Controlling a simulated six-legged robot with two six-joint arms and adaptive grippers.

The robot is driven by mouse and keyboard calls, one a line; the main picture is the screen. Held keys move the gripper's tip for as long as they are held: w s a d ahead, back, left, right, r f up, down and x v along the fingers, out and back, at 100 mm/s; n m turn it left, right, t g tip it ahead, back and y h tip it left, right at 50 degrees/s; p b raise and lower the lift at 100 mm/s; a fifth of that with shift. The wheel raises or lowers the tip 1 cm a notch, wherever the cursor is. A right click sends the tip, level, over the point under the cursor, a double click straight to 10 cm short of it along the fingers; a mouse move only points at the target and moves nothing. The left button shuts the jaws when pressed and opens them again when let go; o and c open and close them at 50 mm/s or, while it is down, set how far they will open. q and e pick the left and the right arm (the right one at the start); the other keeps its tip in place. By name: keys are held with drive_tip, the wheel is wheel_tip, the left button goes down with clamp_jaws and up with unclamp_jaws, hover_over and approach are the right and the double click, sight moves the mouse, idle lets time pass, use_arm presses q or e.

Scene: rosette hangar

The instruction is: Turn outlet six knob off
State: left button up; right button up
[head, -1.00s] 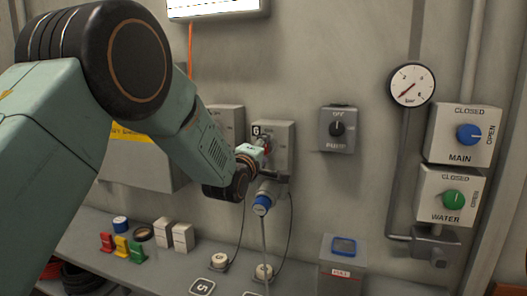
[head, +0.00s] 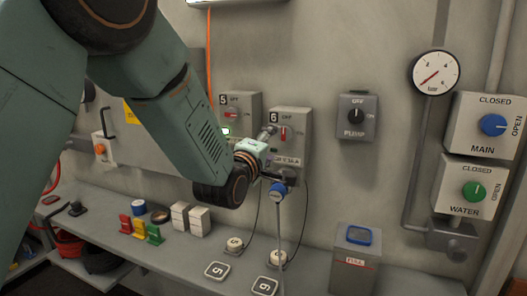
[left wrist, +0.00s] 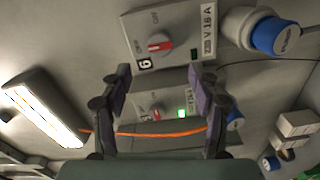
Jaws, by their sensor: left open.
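The outlet six box (head: 300,150) is grey, on the wall at the middle of the head view. Its red knob (head: 284,133) stands upright, toward the OFF label. In the left wrist view the knob (left wrist: 160,46) shows ahead of the fingers, with a dark lamp beside it. My left gripper (head: 274,152) is beside the box's left and lower face. In the left wrist view its two fingers (left wrist: 163,82) are apart with nothing between them, clear of the knob. A blue-ended plug (head: 278,191) hangs below the box. My right gripper is not in view.
Outlet five (head: 243,105) is just left, its green lamp (head: 226,132) lit and its red knob sideways. A pump switch box (head: 357,117) is to the right. Main (head: 487,128) and water (head: 472,190) valve boxes are farther right.

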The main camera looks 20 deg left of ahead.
use_arm(q)
drive_tip(key=s, duration=0.4)
drive_tip(key=shift+a, duration=0.1)
drive_tip(key=shift+w, duration=0.1)
idle(0.3)
drive_tip(key=s+f+m+g+b, duration=0.25)
drive_tip(key=s+f+m, duration=0.2)
drive_tip(key=f, duration=0.65)
drive_tip(key=s+f+m+g+b, duration=0.1)
drive_tip(key=s+f+m+g, duration=0.3)
drive_tip(key=f, duration=0.6)
drive_tip(key=s+f+m+g+b, duration=0.2)
drive_tip(key=s+f+m, duration=0.25)
drive_tip(key=f, duration=0.65)
drive_tip(key=s+f+m+g+b, duration=0.2)
drive_tip(key=s+f+g+b, duration=0.6)
drive_tip(key=s+f, duration=1.9)
drive_tip(key=s+g, duration=0.1)
drive_tip(key=s, duration=0.3)
drive_tip(key=shift+a+y+b, duration=0.15)
drive_tip(key=shift+y+b, duration=0.15)
